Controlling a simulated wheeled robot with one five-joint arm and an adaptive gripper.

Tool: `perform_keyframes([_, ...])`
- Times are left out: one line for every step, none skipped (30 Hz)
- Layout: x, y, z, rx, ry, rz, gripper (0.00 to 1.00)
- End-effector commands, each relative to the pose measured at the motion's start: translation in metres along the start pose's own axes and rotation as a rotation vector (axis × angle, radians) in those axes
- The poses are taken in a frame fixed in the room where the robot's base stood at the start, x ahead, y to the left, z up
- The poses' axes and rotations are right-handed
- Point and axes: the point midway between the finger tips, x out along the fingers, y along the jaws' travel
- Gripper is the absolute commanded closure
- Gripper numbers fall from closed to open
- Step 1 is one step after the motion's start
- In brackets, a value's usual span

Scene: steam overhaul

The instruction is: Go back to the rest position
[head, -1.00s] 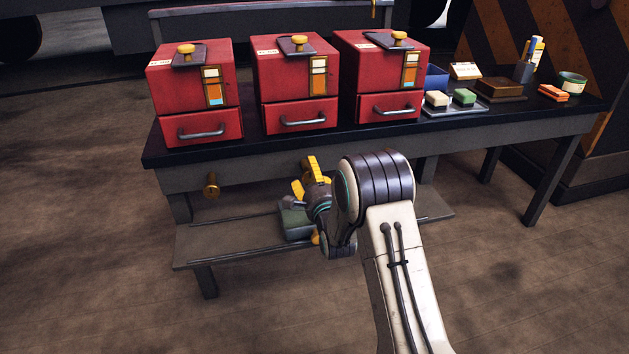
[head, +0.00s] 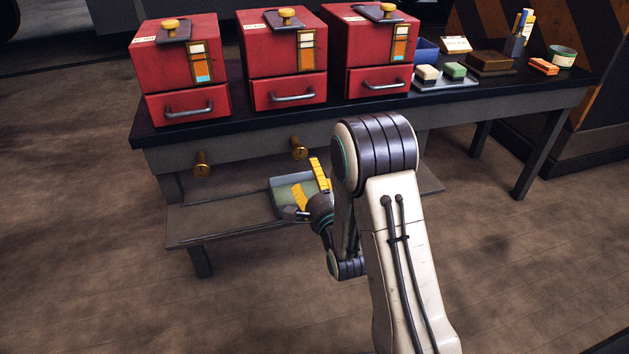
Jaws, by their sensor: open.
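My gripper (head: 309,183) has yellow fingers and is open, in front of the workbench (head: 430,120) and above its lower shelf (head: 215,222). My arm is folded, with its dark elbow joint raised in the middle of the head view and the wrist hanging to its left. A grey-green box (head: 285,183) on the lower shelf stands behind the fingers and is partly hidden by them. I see nothing held between the fingers, though the wrist covers part of the gripper.
Three red boxes with drawers (head: 182,68) (head: 284,55) (head: 370,48) stand on the bench. Right of them are a tray with two blocks (head: 445,82), a brown box (head: 490,62) and a small tin (head: 562,57). Brass knobs (head: 201,163) (head: 298,147) stick out from the bench front. Floor in front is clear.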

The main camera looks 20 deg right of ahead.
Motion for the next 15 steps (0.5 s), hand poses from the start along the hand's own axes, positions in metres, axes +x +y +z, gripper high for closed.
perform_keyframes([-0.0027, 0.0, -0.0002, 0.0, 0.0, 0.001, 0.35])
perform_keyframes([-0.0041, 0.0001, -0.0002, 0.0, 0.0, 0.001, 0.35])
perform_keyframes([-0.0055, 0.0, -0.0002, 0.0, 0.0, 0.001, 0.35])
perform_keyframes([-0.0063, -0.0001, -0.0002, 0.0, 0.0, 0.001, 0.35])
perform_keyframes([-0.0069, -0.0003, -0.0003, 0.0, 0.001, 0.0, 0.35])
perform_keyframes([-0.0075, -0.0005, -0.0003, 0.0, 0.001, -0.001, 0.35])
perform_keyframes([-0.0077, -0.0006, -0.0003, 0.0, 0.001, -0.001, 0.35])
perform_keyframes([-0.0079, -0.0006, -0.0003, 0.0, 0.001, -0.001, 0.35])
perform_keyframes([-0.008, -0.0006, -0.0003, 0.0, 0.001, -0.001, 0.35])
perform_keyframes([-0.0081, -0.0006, -0.0002, 0.0, 0.0, -0.001, 0.35])
perform_keyframes([-0.008, -0.0006, -0.0002, 0.0, 0.0, -0.001, 0.35])
perform_keyframes([-0.008, -0.0006, -0.0002, 0.0, 0.0, -0.001, 0.35])
perform_keyframes([-0.008, -0.0006, -0.0002, 0.0, 0.0, -0.001, 0.35])
perform_keyframes([-0.008, -0.0006, -0.0002, 0.0, 0.0, -0.001, 0.35])
perform_keyframes([-0.0079, -0.0005, -0.0002, 0.0, 0.0, -0.001, 0.35])
